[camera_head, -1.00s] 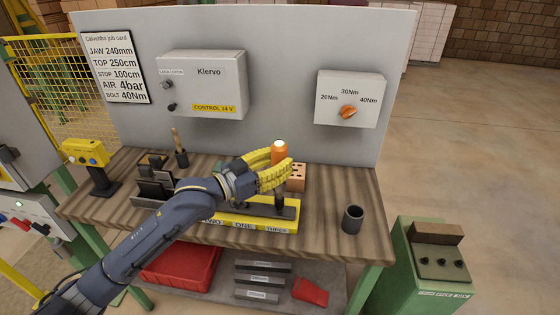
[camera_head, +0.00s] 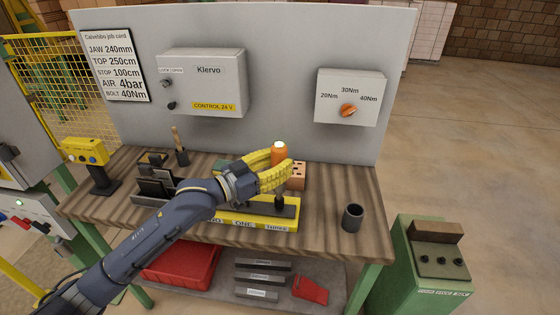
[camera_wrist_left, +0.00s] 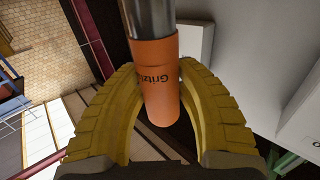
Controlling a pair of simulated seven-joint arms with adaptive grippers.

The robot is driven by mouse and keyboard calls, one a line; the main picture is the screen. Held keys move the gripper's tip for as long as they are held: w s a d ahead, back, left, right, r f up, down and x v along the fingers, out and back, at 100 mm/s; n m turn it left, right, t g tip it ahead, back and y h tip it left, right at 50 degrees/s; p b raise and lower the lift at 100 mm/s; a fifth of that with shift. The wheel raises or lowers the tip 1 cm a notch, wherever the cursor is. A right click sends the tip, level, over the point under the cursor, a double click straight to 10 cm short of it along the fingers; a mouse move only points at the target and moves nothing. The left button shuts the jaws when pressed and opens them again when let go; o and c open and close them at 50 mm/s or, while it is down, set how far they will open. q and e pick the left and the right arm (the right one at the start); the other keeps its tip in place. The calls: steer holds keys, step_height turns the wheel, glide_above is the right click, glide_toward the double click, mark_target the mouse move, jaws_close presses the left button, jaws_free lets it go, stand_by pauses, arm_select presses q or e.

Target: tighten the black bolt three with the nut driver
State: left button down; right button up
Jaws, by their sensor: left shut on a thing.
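The nut driver (camera_head: 279,152) has an orange handle and stands upright in my left gripper (camera_head: 276,176). The yellow fingers are shut around it; the handle (camera_wrist_left: 158,85) and its metal shaft also show between them in the left wrist view. Below the fingers the dark lower end of the tool meets the right part of the yellow bolt fixture (camera_head: 258,219), above the THREE label (camera_head: 277,227). Black bolt three is not clear there, and I cannot tell whether the driver is seated on it. My right gripper is out of view.
A torque box (camera_head: 349,97) with an orange knob hangs on the panel at right. A dark cup (camera_head: 352,218) stands at the right of the wooden bench (camera_head: 325,205). A drilled brown block (camera_head: 298,176) is behind the tool. A yellow device (camera_head: 86,152) stands at left.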

mark_target(281, 145)
arm_select(q)
steer(key=shift+f, duration=0.9)
stand_by(1.6)
steer(key=shift+r, duration=0.1)
steer(key=shift+r, duration=3.6)
steer(key=shift+d, duration=0.1)
